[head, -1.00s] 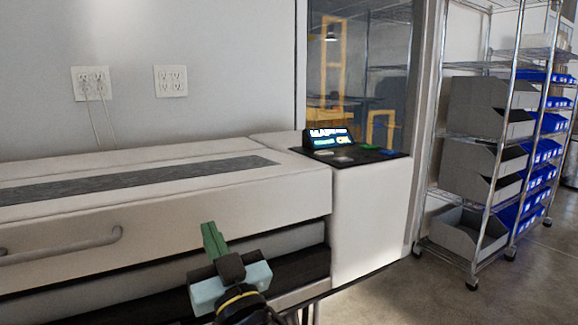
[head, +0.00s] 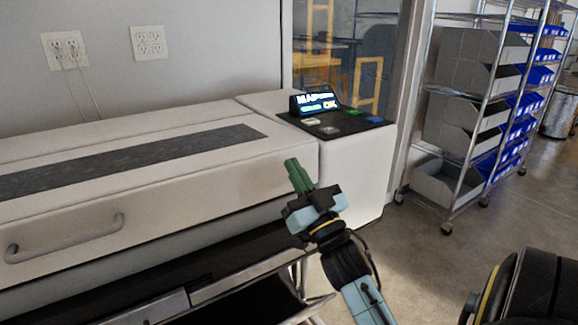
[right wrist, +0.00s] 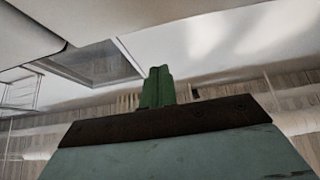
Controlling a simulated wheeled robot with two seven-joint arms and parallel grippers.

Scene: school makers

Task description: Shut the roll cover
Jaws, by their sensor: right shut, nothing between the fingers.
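The roll cover (head: 170,195) is the broad white front of the large printer, with a grey bar handle (head: 65,238) at the left of the head view. Below its front face are a lighter grey band and a dark strip; I cannot tell exactly how far the cover is shut. My right gripper (head: 292,168) is shut and empty, its green fingers together and pointing up-left. It is in front of the printer's right part, well right of the handle. Its shut fingers (right wrist: 157,88) also show in the right wrist view. My left gripper is not in view.
A control panel (head: 335,125) with a lit screen sits on the printer's right end. Under the printer is a dark open space with a metal frame (head: 240,283). A wire shelf rack (head: 470,150) with grey and blue bins stands at right. The floor between is clear.

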